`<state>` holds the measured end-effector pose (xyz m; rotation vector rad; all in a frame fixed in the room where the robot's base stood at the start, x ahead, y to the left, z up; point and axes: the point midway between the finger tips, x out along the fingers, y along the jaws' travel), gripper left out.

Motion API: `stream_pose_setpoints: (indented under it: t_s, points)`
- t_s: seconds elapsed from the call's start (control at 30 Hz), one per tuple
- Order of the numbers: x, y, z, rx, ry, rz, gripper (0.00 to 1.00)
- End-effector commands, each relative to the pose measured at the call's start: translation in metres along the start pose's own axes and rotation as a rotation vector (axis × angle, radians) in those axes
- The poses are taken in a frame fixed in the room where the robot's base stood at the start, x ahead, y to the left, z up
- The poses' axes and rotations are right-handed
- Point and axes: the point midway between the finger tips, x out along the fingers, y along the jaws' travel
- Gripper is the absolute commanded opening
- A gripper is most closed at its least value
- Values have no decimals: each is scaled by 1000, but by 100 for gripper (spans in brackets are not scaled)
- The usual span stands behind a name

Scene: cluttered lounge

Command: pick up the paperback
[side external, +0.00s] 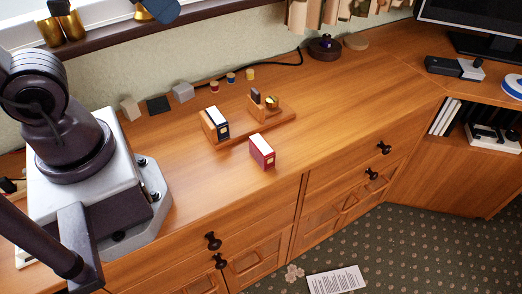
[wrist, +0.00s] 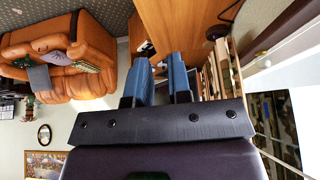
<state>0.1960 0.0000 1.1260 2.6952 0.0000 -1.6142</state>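A red book-like block (side external: 262,151) stands upright on the wooden counter (side external: 340,115), in front of a low wooden stand (side external: 250,128). A dark blue and white book-like block (side external: 215,122) stands at the left end of that stand. Both could be small thick books; I cannot tell by looks alone which is the paperback. My gripper (wrist: 163,62) shows in the wrist view with two blue fingers apart and nothing seen between them. It is raised and faces out into the room, away from the books. I cannot make out its fingers in the side view.
Small blocks (side external: 182,92) and little spools (side external: 231,78) line the wall behind the stand. A dark round item (side external: 324,47) with a cable sits farther back. The counter right of the red block is clear. A printed sheet (side external: 337,281) lies on the carpet.

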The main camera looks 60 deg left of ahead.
Motion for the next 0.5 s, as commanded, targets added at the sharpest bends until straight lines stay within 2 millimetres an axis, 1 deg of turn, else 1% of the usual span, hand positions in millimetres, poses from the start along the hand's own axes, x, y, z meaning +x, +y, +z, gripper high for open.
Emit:
stream_pose_setpoints:
  t_s: [0.03,0.23,0.27,0.5]
  points:
    - [0,0,0,0,0,0,30]
    - [0,0,0,0,0,0,76]
    - [0,0,0,0,0,0,79]
    - [0,0,0,1,0,1,79]
